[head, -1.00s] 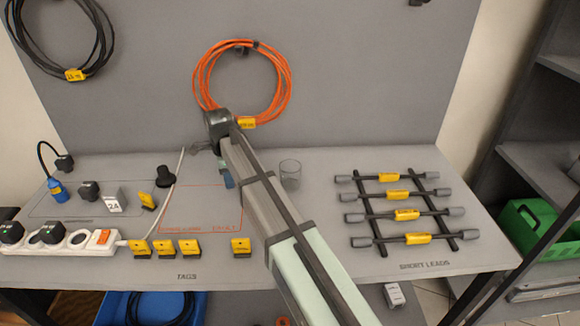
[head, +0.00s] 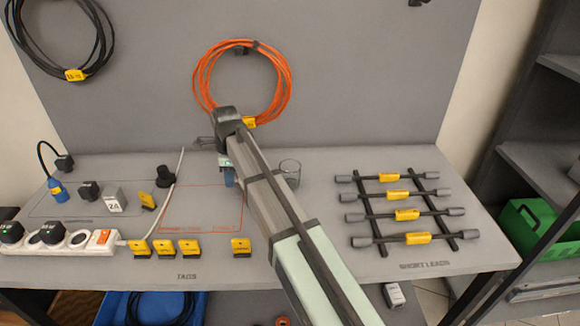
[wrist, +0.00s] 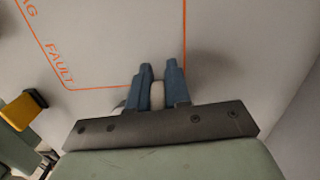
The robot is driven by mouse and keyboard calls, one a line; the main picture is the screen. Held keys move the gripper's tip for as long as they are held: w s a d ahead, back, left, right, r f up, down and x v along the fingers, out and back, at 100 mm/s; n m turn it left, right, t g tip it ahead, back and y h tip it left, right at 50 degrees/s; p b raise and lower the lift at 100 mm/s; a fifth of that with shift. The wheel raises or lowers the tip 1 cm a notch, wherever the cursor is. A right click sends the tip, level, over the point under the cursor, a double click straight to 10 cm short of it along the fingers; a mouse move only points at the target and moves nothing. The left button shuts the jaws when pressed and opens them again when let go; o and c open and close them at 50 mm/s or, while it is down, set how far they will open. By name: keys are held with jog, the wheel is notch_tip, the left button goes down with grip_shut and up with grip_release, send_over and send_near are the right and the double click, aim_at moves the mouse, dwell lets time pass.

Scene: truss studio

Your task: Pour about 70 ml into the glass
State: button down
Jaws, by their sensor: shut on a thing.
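The clear glass (head: 292,168) stands on the grey bench, right of my arm, which covers part of its left side. I cannot make out any liquid in it. My gripper (head: 229,177) is left of the glass, its blue fingers showing beside the arm over the bench. In the wrist view my gripper (wrist: 158,72) is shut on a pale, rounded thing (wrist: 157,96) between its blue fingers. Most of this held thing is hidden, so I cannot tell its full shape or contents.
Short leads (head: 405,214) lie on a black rack at the right. Several yellow tags (head: 188,247) line the front, and a white power strip (head: 60,242) is at the left. A black cylinder (head: 165,176) stands left of my gripper. An orange cable coil (head: 285,85) hangs behind.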

jog(key=d+r+y, duration=0.2)
jog(key=y, duration=0.1)
jog(key=shift+w+d+r+y, duration=0.1)
jog(key=shift+r+y, duration=0.2)
jog(key=shift+r, duration=0.05)
jog(key=d+r+y, duration=0.2)
jog(key=r+y, duration=0.1)
jog(key=shift+w+d+g, duration=0.1)
jog(key=shift+d+g, duration=0.2)
jog(key=shift+d+r+y, duration=0.25)
jog(key=shift+r+y, duration=0.4)
jog(key=shift+y, duration=0.05)
jog(key=shift+d+r+y, duration=0.2)
jog(key=shift+r+y, duration=0.45)
jog(key=shift+y, duration=0.05)
jog(key=shift+d+r+y, duration=0.2)
jog(key=shift+r+y, duration=0.2)
jog(key=shift+y, duration=0.1)
jog(key=shift+w+d+r+y, duration=0.1)
jog(key=shift+d+r+y, duration=0.2)
jog(key=shift+r+y, duration=0.3)
jog(key=shift+d+r+g+y+p, duration=0.3)
jog(key=shift+d+r+y+p, duration=0.15)
jog(key=shift+d+r+y, duration=0.35)
jog(key=shift+d+r+y, duration=0.2)
jog(key=shift+d+y, duration=0.2)
jog(key=shift+y, duration=0.1)
dwell(0.4)
